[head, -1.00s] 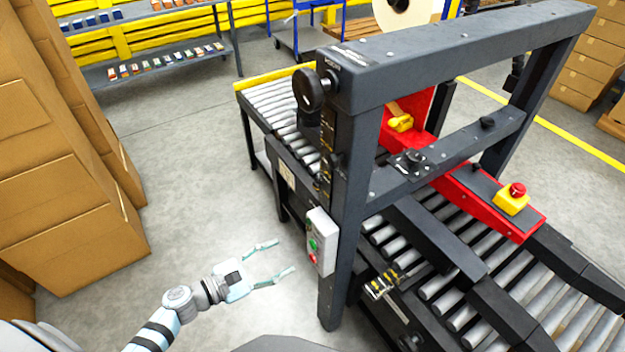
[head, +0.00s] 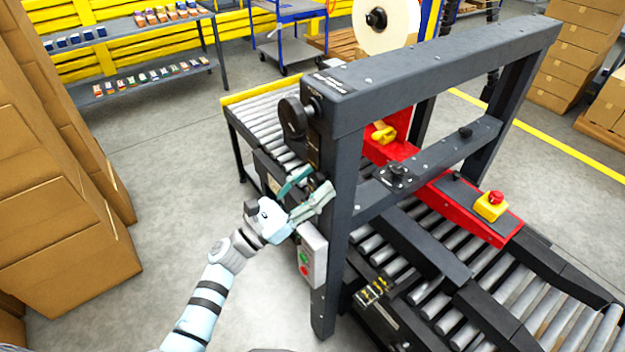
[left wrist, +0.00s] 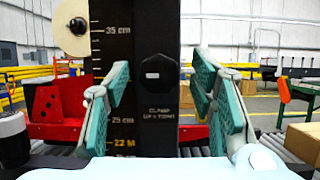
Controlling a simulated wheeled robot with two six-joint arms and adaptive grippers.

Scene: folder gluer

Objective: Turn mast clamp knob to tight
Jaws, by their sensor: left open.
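The mast clamp knob (left wrist: 158,80) is a black knob with a white mark lying horizontal, on the dark mast face in the left wrist view. A label below it (left wrist: 158,112) reads "CLAMP" with a smaller line that seems to say up is tight. My left gripper (head: 308,186) is open in front of the mast (head: 338,215). In the left wrist view its teal fingers (left wrist: 161,82) stand either side of the knob, apart from it. In the head view the gripper hides the knob. My right gripper is not in view.
A control box (head: 311,255) with green and red buttons sits just below my left gripper. A black handwheel (head: 292,118) is above it. A height scale (left wrist: 120,90) runs left of the knob. Cardboard boxes (head: 70,230) stand at the left, with open floor between.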

